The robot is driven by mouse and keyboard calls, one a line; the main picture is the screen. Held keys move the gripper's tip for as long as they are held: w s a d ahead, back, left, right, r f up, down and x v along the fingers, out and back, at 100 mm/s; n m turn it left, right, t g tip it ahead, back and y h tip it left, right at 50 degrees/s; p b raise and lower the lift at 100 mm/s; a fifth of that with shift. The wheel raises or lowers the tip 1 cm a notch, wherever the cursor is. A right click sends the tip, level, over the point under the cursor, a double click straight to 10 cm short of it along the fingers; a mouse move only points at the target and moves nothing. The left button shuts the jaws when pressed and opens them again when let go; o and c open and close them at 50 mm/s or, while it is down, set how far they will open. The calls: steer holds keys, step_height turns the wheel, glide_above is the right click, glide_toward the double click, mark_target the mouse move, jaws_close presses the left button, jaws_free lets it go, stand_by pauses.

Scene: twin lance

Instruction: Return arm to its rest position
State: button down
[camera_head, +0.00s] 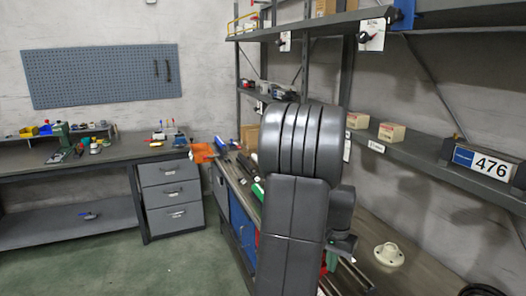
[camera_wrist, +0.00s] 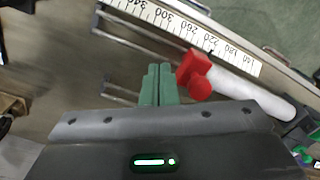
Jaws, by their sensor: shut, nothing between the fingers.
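My gripper (camera_wrist: 158,84) shows in the wrist view as two green fingers pressed together, with nothing between them. Its grey body with a green light strip fills the bottom of that view. My dark arm (camera_head: 293,215) stands folded up in the middle of the head view and hides part of the workbench; I cannot make out the gripper clearly there. In the wrist view a red part (camera_wrist: 197,77) on a white cylinder (camera_wrist: 250,90) lies just right of the fingertips. I cannot tell whether they touch.
A white numbered scale (camera_wrist: 190,32) and metal rails cross the top of the wrist view. In the head view, a shelf (camera_head: 440,165) with small boxes and a 476 sign (camera_head: 484,163) is at right. A grey drawer unit (camera_head: 171,196) stands at left. Green floor (camera_head: 180,262) is open at front left.

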step_height(320, 180, up, 6)
steer(key=p, duration=0.4)
step_height(320, 180, down, 9)
steer(key=b, duration=0.6)
steer(key=shift+w+r+b, duration=0.1)
steer(key=shift+r+b, duration=0.1)
steer(key=shift+b, duration=0.1)
steer(key=shift+w+a+r+p, duration=0.2)
steer(key=shift+w+r+p, duration=0.1)
steer(key=shift+w, duration=0.15)
steer(key=shift+w+a+r+p, duration=0.2)
steer(key=shift+w+p, duration=0.05)
steer(key=shift+w, duration=0.15)
steer(key=s, duration=0.1)
steer(key=s+d+b, duration=0.1)
steer(key=s, duration=0.2)
steer(key=shift+d, duration=0.35)
steer(key=shift+s+d, duration=0.1)
steer(key=shift+s, duration=0.1)
steer(key=shift+f, duration=0.1)
